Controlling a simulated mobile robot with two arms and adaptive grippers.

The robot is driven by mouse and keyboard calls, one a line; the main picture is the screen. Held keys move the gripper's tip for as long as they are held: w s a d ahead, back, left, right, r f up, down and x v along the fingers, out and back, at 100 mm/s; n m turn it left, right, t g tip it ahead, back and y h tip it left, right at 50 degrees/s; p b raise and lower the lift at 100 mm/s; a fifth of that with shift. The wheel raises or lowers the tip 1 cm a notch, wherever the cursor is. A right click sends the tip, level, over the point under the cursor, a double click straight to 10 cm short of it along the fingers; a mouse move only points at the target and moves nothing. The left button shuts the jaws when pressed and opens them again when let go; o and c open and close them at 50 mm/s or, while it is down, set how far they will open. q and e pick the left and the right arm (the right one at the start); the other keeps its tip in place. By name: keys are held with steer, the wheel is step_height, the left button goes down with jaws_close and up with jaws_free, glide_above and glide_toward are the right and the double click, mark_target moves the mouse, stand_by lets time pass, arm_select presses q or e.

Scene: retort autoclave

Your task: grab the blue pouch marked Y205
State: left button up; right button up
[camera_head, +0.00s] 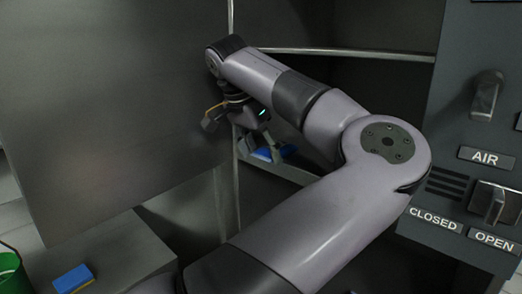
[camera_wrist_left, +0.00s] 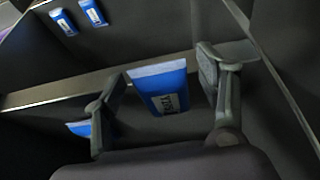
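A blue pouch (camera_wrist_left: 165,90) with a pale top edge and a white label lies between the fingers in the left wrist view. The label is turned and begins with a Y; the rest is hard to read. My left gripper (camera_wrist_left: 161,72) is open, with a finger on each side of this pouch and a visible gap to the right finger. In the head view, my left gripper (camera_head: 263,148) reaches into the grey chamber, just over a blue pouch (camera_head: 263,154) that its fingers partly cover. My right gripper is not in view.
Two blue pouches (camera_wrist_left: 64,22) (camera_wrist_left: 93,12) lie farther back in the wrist view, and another (camera_wrist_left: 79,128) is partly hidden behind the left finger. A large grey panel (camera_head: 110,110) stands left of my arm. A control panel (camera_head: 470,150) is at right. A blue item (camera_head: 73,280) lies lower left.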

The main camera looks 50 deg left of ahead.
arm_select(q)
steer(key=shift+o, duration=0.5)
steer(key=v, duration=1.2)
